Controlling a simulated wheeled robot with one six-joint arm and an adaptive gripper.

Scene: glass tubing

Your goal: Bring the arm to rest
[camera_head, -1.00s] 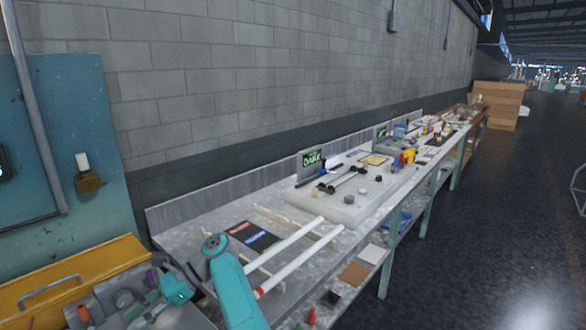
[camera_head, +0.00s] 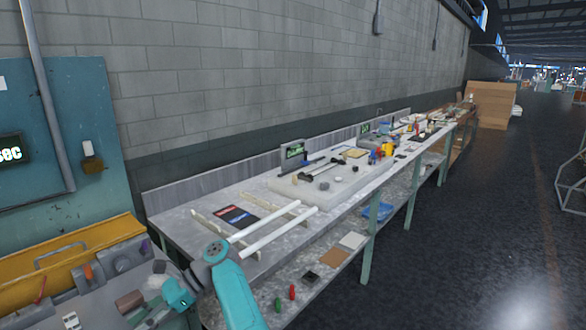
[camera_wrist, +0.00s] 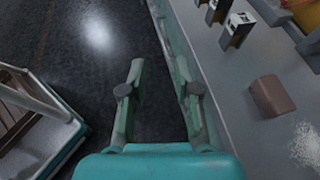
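My arm (camera_head: 236,288), teal, rises at the lower middle of the head view, in front of the bench. In the wrist view my gripper (camera_wrist: 159,78) has its two fingers apart with nothing between them. It points past the edge of a grey worktop, with dark floor seen between and to the left of the fingers. My gripper's fingers cannot be made out in the head view.
Two white tubes (camera_head: 275,229) lie across pale rails on the long bench (camera_head: 190,232). A grey work surface with small dark blocks and a brown block (camera_wrist: 271,96) lies right of my gripper. A pale-topped frame (camera_wrist: 45,125) stands left. The aisle floor (camera_head: 450,260) is open.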

